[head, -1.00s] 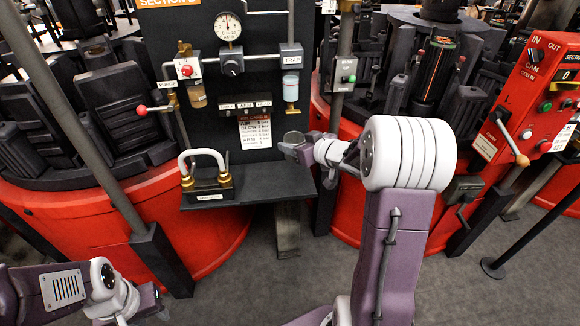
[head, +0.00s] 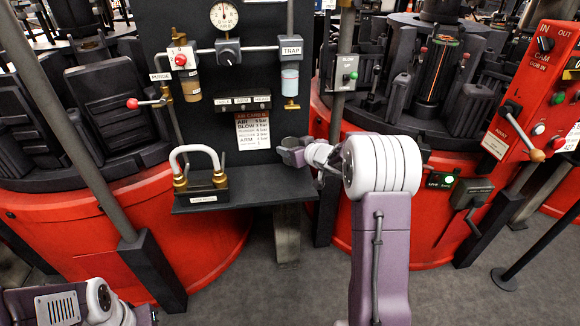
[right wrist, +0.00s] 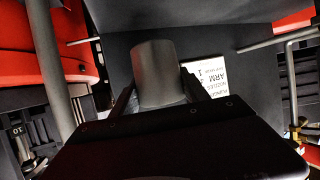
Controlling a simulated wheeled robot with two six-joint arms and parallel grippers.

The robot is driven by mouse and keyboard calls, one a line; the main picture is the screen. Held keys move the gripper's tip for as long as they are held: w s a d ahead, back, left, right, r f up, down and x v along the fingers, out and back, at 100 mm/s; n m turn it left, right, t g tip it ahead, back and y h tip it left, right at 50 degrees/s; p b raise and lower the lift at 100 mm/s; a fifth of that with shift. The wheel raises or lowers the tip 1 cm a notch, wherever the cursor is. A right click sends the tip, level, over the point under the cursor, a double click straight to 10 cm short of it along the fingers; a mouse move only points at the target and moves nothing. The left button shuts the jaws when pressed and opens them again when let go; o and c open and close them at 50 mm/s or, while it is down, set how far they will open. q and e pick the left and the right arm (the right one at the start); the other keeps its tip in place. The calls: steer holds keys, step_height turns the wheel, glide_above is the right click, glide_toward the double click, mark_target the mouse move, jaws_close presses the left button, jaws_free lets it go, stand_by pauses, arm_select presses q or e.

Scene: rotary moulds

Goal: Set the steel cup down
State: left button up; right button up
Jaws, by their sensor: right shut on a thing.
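The steel cup (right wrist: 155,72) is a plain grey cylinder between my right gripper's fingers in the right wrist view. In the head view my right gripper (head: 291,153) is shut on it, and only a small grey part of the cup (head: 294,142) shows there. The cup is in front of the dark panel, above the right end of the dark shelf (head: 250,196), and looks clear of it. My left gripper (head: 146,316) is partly cut off at the bottom left, and its fingers cannot be made out.
A block with a white looped handle and brass fittings (head: 200,185) stands on the shelf's left part. A printed card (head: 252,130) hangs on the panel behind. Red round machines (head: 90,235) flank the shelf. A red control box (head: 540,95) stands at right. The shelf's middle is bare.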

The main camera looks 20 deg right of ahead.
steer(key=shift+w+a+f, duration=0.15)
steer(key=shift+w+a, duration=0.05)
steer(key=shift+w, duration=0.1)
step_height(320, 180, down, 4)
steer(key=b, duration=0.3)
steer(key=shift+f, duration=0.15)
steer(key=shift+s, duration=0.1)
steer(key=o, duration=1.1)
